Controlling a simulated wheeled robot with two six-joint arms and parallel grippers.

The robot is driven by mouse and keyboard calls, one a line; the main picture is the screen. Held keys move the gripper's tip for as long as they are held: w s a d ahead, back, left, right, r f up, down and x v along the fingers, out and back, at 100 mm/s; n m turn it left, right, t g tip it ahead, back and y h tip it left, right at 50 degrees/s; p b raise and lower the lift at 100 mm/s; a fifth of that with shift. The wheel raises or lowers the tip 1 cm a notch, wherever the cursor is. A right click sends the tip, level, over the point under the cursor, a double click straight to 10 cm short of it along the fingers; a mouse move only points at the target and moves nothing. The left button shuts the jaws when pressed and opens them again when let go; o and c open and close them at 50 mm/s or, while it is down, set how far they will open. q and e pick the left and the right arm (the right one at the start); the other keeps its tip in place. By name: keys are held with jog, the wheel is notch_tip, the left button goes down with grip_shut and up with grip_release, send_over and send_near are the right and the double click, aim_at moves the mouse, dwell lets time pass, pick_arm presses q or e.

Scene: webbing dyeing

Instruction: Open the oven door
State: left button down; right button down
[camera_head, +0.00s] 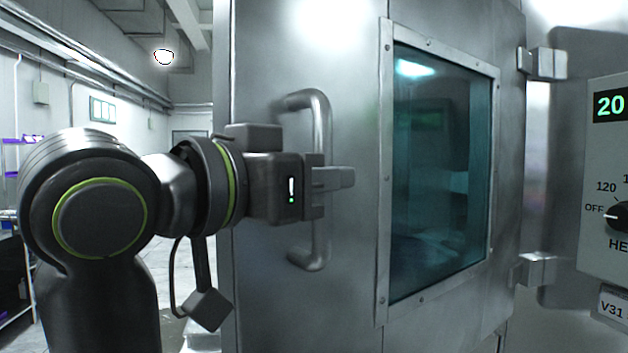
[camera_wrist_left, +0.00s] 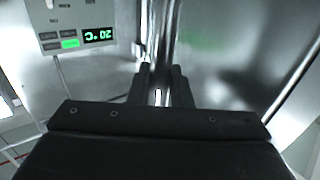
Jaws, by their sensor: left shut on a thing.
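The oven door (camera_head: 355,200) is grey metal with a framed, teal-tinted window (camera_head: 445,170). Its handle side is nearer to me and its hinge side recedes to the right, at an angle to the control panel. The opening behind the door is hidden. The upright bar handle (camera_head: 320,247) is on the door's left part. My left gripper (camera_head: 335,178) is shut on the handle around its middle. In the left wrist view, the fingers (camera_wrist_left: 161,88) close around the bar, which is partly hidden there. My right gripper is not in view.
Hinges (camera_head: 541,63) join the door's right side to the oven. A control panel (camera_head: 607,175) with a dial and a green "20" display stands at the right. It also shows upside down in the left wrist view (camera_wrist_left: 75,25). Open floor and shelving (camera_head: 12,250) are at the left.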

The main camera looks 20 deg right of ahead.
pick_arm(q)
jog(key=shift+r, duration=0.15)
jog(key=c, duration=1.7)
grip_release()
jog(key=o, duration=0.3)
jog(key=shift+s+d, duration=0.1)
jog(key=shift+d, duration=0.1)
jog(key=shift+a, duration=0.1)
jog(key=b+v, duration=0.1)
jog(key=v, duration=1.6)
jog(key=shift+a, duration=0.1)
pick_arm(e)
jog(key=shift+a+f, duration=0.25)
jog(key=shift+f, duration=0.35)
